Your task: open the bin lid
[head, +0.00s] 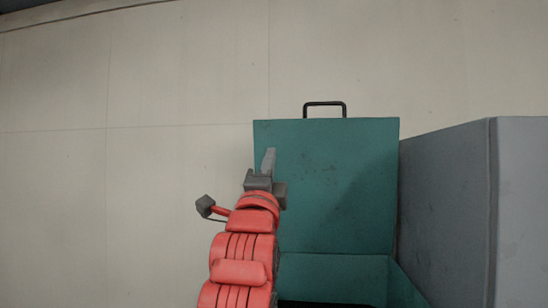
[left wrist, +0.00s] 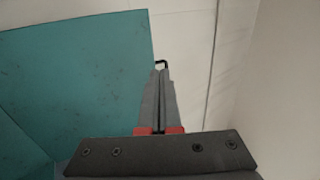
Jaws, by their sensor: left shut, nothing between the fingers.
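The teal bin lid (head: 345,185) stands raised and upright at the back of the teal bin (head: 330,268) in the head view. Its black handle (head: 325,104) is at the top edge of the lid. Below the lid the bin's dark opening shows. My left gripper (head: 268,161) is shut and empty, in front of the lid's left part. In the left wrist view my left gripper (left wrist: 160,85) points up along the edge of the lid (left wrist: 80,80). My right gripper is not in view.
A grey box-like body (head: 450,215) stands close to the right of the bin. A pale panelled wall (head: 130,90) is behind everything. The area left of my arm shows only wall.

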